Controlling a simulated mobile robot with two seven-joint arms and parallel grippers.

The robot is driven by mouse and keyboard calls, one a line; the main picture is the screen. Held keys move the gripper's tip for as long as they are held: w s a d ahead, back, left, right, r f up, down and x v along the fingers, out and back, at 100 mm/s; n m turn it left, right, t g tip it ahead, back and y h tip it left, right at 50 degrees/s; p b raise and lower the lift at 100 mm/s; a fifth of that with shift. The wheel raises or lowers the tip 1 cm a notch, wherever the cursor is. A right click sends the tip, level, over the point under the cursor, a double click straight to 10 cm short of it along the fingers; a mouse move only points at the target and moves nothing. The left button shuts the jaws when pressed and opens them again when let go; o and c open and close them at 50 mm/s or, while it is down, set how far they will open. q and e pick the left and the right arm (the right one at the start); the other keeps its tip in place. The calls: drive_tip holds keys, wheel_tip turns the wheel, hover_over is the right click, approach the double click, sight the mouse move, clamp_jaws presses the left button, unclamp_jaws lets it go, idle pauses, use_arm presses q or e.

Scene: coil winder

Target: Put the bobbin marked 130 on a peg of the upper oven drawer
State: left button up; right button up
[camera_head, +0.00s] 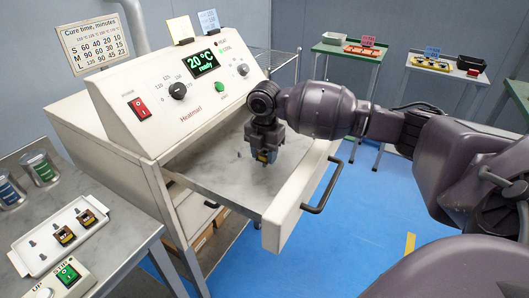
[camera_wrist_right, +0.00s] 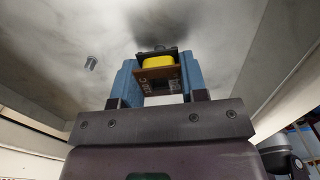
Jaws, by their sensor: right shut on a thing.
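My right gripper (camera_head: 265,158) is over the open upper oven drawer (camera_head: 205,172). It is shut on a bobbin with yellow winding (camera_wrist_right: 158,62) and brown flanges, which sits between the blue fingertips in the right wrist view. My left gripper is not in view.
The oven panel (camera_head: 190,85) shows 20 °C and "ready". The drawer's front and handle (camera_head: 322,190) stick out at the right. A white tray (camera_head: 40,262) at the left holds two dark bobbins (camera_head: 64,235) and bare pegs. Tables with trays stand at the back.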

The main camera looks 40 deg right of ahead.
drive_tip(key=shift+f, duration=1.05)
drive_tip(key=o, duration=1)
drive_tip(key=shift+r+p, duration=0.9)
drive_tip(key=shift+r, duration=4.55)
drive_tip(key=shift+s+f, duration=0.1)
